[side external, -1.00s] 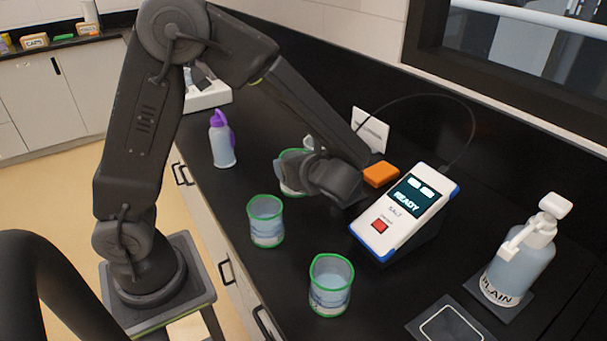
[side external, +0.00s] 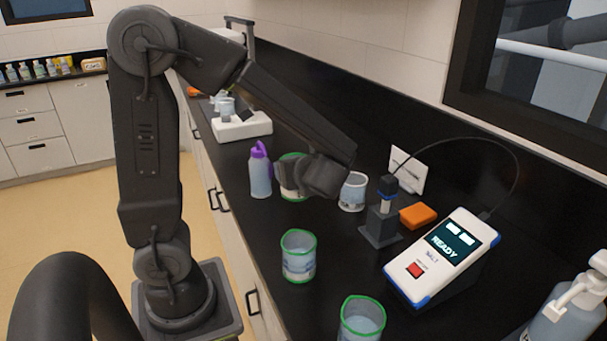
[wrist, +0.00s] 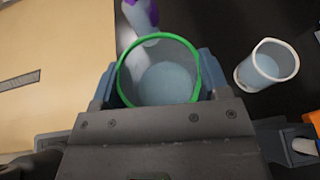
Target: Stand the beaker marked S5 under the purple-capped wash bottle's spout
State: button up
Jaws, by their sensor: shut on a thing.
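My gripper (wrist: 158,85) is shut on a green-rimmed beaker (wrist: 165,82), with one jaw on each side of it. In the side external view the beaker (side external: 291,190) is close to the right of the purple-capped wash bottle (side external: 260,180), partly hidden by my gripper (side external: 300,178). No marking on the beaker is readable. The bottle's purple part (wrist: 140,14) shows just beyond the beaker's rim in the wrist view. I cannot tell whether the spout is over the beaker's mouth, or whether the beaker touches the bench.
Two other green-rimmed beakers stand nearer the camera, one mid-bench (side external: 298,256) and one at the front (side external: 362,322). A white-rimmed beaker (side external: 353,192) stands right of my gripper, near a probe stand (side external: 381,226), an orange block (side external: 418,215) and a salt meter (side external: 442,258).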

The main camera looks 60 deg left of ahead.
aim_at(264, 184)
jog(key=shift+s+a+r, duration=0.1)
jog(key=shift+a, duration=0.1)
jog(key=a+f+n+g, duration=0.1)
jog(key=a+f, duration=0.1)
jog(key=a, duration=0.1)
jog(key=s+a+f+n+g, duration=0.1)
jog(key=a, duration=0.2)
jog(key=s+a+f+g, duration=0.1)
jog(key=a+f, duration=0.1)
jog(key=a, duration=0.2)
jog(key=shift+a+f+n, duration=0.1)
jog(key=shift+f+n, duration=0.25)
jog(key=shift+n, duration=0.05)
jog(key=shift+f, duration=2.4)
jog(key=o, duration=1)
jog(key=shift+f, duration=0.1)
jog(key=shift+o, duration=0.2)
